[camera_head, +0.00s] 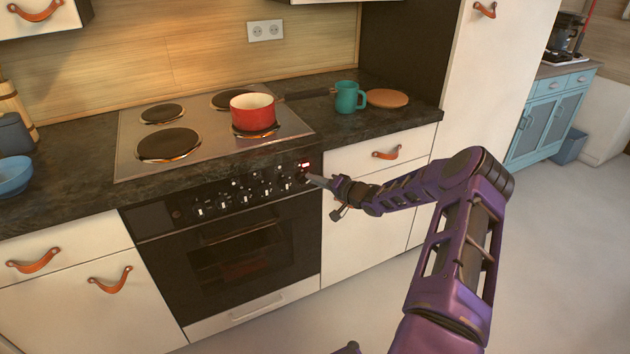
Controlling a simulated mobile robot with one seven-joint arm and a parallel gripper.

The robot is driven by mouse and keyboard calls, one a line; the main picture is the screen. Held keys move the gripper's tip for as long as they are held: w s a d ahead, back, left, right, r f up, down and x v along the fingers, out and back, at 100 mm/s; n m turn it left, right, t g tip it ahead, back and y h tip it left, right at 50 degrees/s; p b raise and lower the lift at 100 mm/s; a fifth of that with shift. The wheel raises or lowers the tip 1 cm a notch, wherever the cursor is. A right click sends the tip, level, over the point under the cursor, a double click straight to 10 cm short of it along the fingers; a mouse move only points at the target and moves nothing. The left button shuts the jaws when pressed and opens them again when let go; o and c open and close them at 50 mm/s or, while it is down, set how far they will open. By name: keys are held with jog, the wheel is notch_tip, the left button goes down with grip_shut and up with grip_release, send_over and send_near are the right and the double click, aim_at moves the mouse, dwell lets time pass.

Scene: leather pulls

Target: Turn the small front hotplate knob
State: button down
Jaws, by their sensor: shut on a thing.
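The oven's black control panel (225,200) carries a row of several small knobs under the worktop edge. My gripper (310,179) reaches in from the right and is shut on a knob at the panel's right end. The fingers largely hide that knob, and its turn angle cannot be read. A small red light (304,165) glows on the panel just above the fingertips. The small front hotplate (257,132) is at the front right of the steel hob, partly hidden under a red pot (253,112).
The hob's other hotplates are bare, including the large front left one (169,145). A teal mug (349,97) and a round wooden board (387,98) stand on the worktop right of the hob. A leather-pull drawer (380,150) is behind my arm.

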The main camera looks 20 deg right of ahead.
jog(key=c, duration=0.9)
grip_release()
jog(key=shift+o, duration=0.2)
jog(key=p+v, duration=0.2)
jog(key=v, duration=1.5)
jog(key=shift+s, duration=0.25)
